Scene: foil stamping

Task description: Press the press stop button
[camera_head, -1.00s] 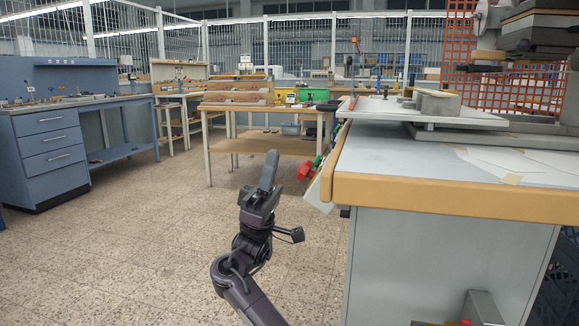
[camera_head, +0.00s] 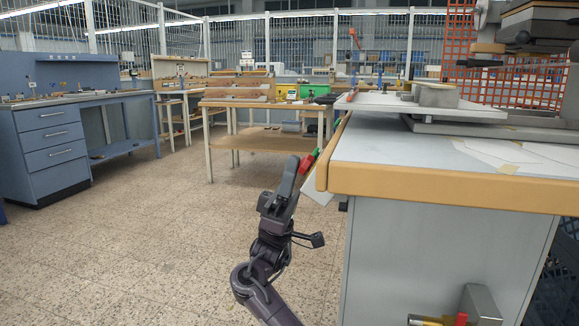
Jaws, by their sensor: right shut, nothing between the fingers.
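A narrow, tilted control panel (camera_head: 315,188) is fixed to the left side of the press table. A red button (camera_head: 307,163) sticks out from it, with a green one (camera_head: 316,152) just behind; no label is readable. My right gripper (camera_head: 293,163) is shut and empty, its fingers pointing up. Its tip is at the left edge of the red button in the picture and hides part of it. I cannot tell whether they touch. My left gripper is not in view.
The press table (camera_head: 440,187) with its wooden edge stands close on the right, carrying the press bed (camera_head: 430,105). A workbench (camera_head: 265,103) stands behind, and a blue drawer cabinet (camera_head: 50,150) at the left. The tiled floor between is clear.

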